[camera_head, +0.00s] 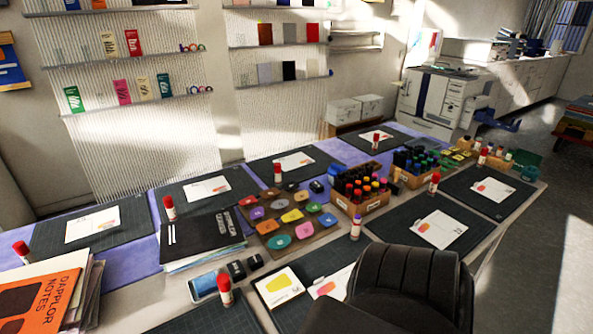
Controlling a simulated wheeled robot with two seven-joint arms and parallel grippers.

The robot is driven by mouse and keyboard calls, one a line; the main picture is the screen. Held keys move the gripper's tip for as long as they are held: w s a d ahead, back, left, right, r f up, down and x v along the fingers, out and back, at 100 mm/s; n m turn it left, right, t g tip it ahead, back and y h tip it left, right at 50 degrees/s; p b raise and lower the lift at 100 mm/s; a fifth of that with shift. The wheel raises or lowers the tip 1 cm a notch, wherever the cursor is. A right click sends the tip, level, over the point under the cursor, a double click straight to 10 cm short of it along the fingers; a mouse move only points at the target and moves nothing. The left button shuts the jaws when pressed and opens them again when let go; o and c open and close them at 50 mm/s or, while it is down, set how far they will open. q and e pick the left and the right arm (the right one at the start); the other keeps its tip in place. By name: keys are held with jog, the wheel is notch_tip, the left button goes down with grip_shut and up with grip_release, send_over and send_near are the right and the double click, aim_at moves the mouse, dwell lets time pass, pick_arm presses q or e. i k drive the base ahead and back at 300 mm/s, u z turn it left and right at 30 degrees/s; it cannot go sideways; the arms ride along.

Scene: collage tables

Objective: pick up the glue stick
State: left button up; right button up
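Several glue sticks with red caps and pale bodies stand upright on the long table. One glue stick (225,292) is at the near edge beside a phone. More glue sticks stand at the back centre (278,174), the far back (375,142) and the right (434,184). Neither of my grippers is in view.
A black padded chair (405,277) hides part of the near table edge. Cutting mats (112,233) with cards line the table. A box of bottles (360,206), a tray of coloured pieces (264,228) and an orange book (40,299) take up room. Floor on the right (555,230) is clear.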

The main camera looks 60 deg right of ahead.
aim_at(356, 225)
jog(key=u, duration=0.1)
jog(key=k, duration=1)
jog(key=z, duration=1.3)
jog(key=i, duration=0.3)
